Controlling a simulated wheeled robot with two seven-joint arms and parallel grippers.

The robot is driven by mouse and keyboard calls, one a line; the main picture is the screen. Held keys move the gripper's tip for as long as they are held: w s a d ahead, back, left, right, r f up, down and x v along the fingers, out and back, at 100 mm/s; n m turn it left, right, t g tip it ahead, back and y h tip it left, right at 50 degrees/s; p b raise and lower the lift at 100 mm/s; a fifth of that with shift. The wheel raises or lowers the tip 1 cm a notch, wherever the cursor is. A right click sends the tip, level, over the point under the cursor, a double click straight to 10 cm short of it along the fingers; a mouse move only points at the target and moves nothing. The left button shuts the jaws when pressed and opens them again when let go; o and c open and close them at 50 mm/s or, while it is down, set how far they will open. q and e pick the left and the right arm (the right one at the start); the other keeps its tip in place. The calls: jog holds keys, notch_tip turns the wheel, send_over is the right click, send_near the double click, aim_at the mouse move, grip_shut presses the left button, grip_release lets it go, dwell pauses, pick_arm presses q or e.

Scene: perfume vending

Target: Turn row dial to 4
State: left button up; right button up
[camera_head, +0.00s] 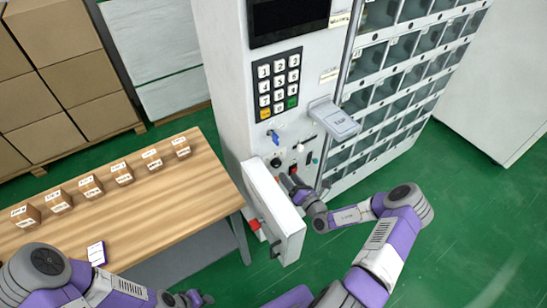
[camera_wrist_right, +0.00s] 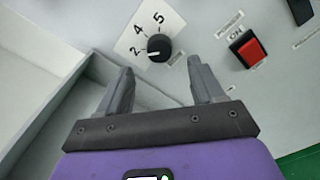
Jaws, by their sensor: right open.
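The row dial (camera_wrist_right: 160,47) is a round black knob on a white plate in the right wrist view. The digits 5, 4 and 2 show around its upper and left side. A white mark on the knob points left and slightly down, near the 2. In the head view the dial (camera_head: 276,162) is a small dark knob on the machine's front. My right gripper (camera_wrist_right: 162,88) is open and empty, its fingertips just below the dial and apart from it; the head view shows it (camera_head: 288,180) close to the panel. My left gripper (camera_head: 196,298) is low in the head view, away from the machine.
A red switch (camera_wrist_right: 250,48) is right of the dial. An open white box-like door (camera_head: 275,215) stands out from the machine, left of my right gripper. The keypad (camera_head: 277,83) is above. A wooden table (camera_head: 165,205) with several small boxes stands at the left.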

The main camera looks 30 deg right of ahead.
aim_at(278, 165)
jog(key=w, duration=0.4)
jog(key=w+b, duration=0.1)
jog(key=w, duration=0.1)
jog(key=shift+w+a, duration=0.35)
jog(key=shift+c, duration=0.2)
jog(key=c, duration=1)
